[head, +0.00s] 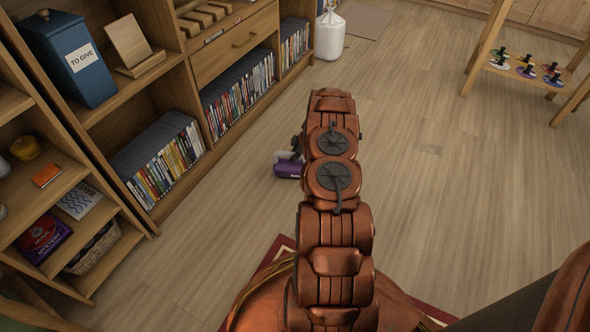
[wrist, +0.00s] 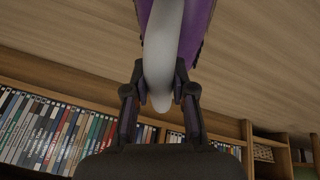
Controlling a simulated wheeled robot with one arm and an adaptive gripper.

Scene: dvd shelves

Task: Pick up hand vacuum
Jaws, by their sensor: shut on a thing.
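The hand vacuum (head: 288,168) is purple with a light grey part, and shows just left of my arm in the head view. In the wrist view its curved light grey handle (wrist: 161,55) runs down between my fingers, with the purple body (wrist: 197,30) behind it. My gripper (wrist: 160,88) is shut on this handle, one dark finger on each side. In the head view my arm hides most of the gripper and part of the vacuum. I cannot tell from these views how far the vacuum is off the floor.
A wooden shelf unit (head: 228,65) with rows of DVDs (head: 238,95) stands along the left. A white container (head: 329,36) is on the floor at the back. A wooden stand (head: 555,75) with small colourful items is at the upper right. The floor between is clear.

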